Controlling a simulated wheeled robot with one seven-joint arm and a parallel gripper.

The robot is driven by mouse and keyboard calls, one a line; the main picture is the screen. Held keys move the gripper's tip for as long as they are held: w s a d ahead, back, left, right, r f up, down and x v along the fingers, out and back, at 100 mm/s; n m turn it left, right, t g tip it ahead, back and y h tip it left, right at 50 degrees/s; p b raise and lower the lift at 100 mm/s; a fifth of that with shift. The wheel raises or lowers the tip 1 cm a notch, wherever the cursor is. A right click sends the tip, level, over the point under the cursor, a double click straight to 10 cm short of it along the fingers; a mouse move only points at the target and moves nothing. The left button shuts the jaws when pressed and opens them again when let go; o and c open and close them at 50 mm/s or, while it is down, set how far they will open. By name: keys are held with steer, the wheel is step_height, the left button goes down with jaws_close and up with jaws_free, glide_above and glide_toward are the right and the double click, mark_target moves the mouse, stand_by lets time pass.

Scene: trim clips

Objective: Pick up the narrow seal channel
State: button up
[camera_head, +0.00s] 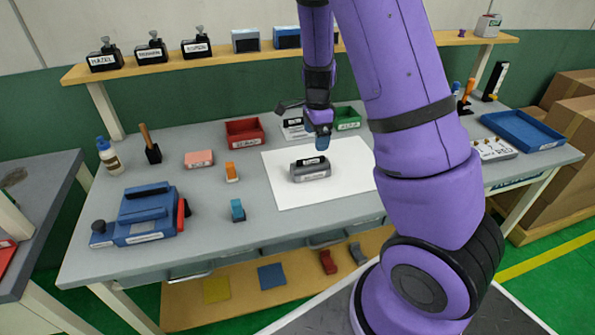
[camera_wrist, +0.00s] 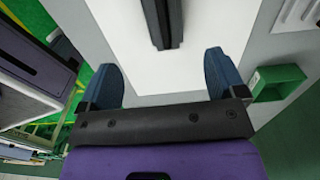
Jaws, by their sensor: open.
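A grey and black channel-like piece (camera_head: 311,172) with small labels lies on the white sheet (camera_head: 285,193) in the middle of the bench; I take it for the seal channel, but its labels are too small to read. In the wrist view it is a dark, long grooved bar (camera_wrist: 162,22) at the top edge, partly cut off. My gripper (camera_head: 322,143) hangs above the sheet, just behind and to the right of the piece. In the wrist view its blue fingers (camera_wrist: 164,72) are wide apart, with only bare sheet between them.
A red bin (camera_head: 245,132) and a green bin (camera_head: 348,119) stand behind the sheet. A blue tray (camera_head: 522,130) is at the right. The sheet around the piece is clear.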

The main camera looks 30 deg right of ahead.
mark_target(313, 163)
steer(key=f, duration=1.1)
steer(key=shift+w, duration=0.3)
steer(key=shift+c, duration=0.2)
steer(key=c, duration=1)
